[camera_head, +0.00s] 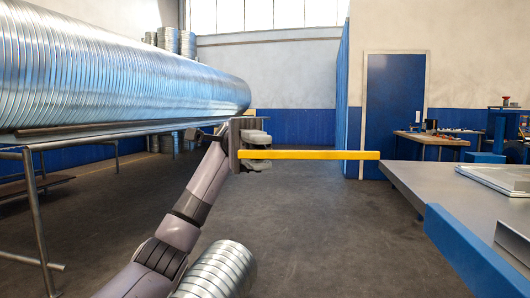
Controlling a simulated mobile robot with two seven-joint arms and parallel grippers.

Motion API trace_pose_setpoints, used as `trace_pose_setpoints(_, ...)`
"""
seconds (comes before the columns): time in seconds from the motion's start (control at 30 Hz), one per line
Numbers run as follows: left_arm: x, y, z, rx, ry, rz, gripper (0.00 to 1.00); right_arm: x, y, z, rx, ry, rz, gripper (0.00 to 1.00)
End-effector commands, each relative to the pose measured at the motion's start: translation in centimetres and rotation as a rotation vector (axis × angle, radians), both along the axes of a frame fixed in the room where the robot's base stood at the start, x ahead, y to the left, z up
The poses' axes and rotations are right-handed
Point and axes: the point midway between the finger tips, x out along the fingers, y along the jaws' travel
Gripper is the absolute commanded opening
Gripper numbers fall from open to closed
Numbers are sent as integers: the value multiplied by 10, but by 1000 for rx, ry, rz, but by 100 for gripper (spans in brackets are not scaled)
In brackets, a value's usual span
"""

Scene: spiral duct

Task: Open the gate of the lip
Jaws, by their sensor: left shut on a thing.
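A long yellow bar (325,155), which looks like the gate, lies level across the middle of the view. Its right end stops in front of the blue door, and its left end is at my left gripper (258,150). My left arm reaches up from the bottom of the view. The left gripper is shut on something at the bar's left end. The bar crosses in front of the fingers, so the exact contact is hidden. I cannot make out the lip or a hinge. My right gripper is not in view.
A large spiral duct (110,75) rests on a metal rack (38,215) at the left. A short duct piece (222,268) is at the bottom, beside my arm. A grey table (425,182) with a blue edge beam (470,255) stands at the right. The floor between is clear.

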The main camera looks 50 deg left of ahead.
Motion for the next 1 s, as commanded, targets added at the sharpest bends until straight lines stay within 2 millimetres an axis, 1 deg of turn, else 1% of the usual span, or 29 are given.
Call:
trace_pose_setpoints(0.2, 1, 5, 0, 1, 0, -27, 0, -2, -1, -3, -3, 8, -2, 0)
trace_pose_setpoints(0.7, 1, 6, -1, 2, 0, -34, 0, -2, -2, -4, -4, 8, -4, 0)
trace_pose_setpoints(0.73, 1, 6, -1, 2, 0, -34, 34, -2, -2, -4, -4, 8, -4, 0)
trace_pose_setpoints(0.77, 1, 6, -1, 2, 0, -34, 43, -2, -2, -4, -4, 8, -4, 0)
trace_pose_setpoints(0.8, 1, 6, -1, 2, 0, -34, 51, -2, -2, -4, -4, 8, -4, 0)
trace_pose_setpoints(1.0, 1, 6, 0, 1, 0, -34, 51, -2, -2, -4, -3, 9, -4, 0)
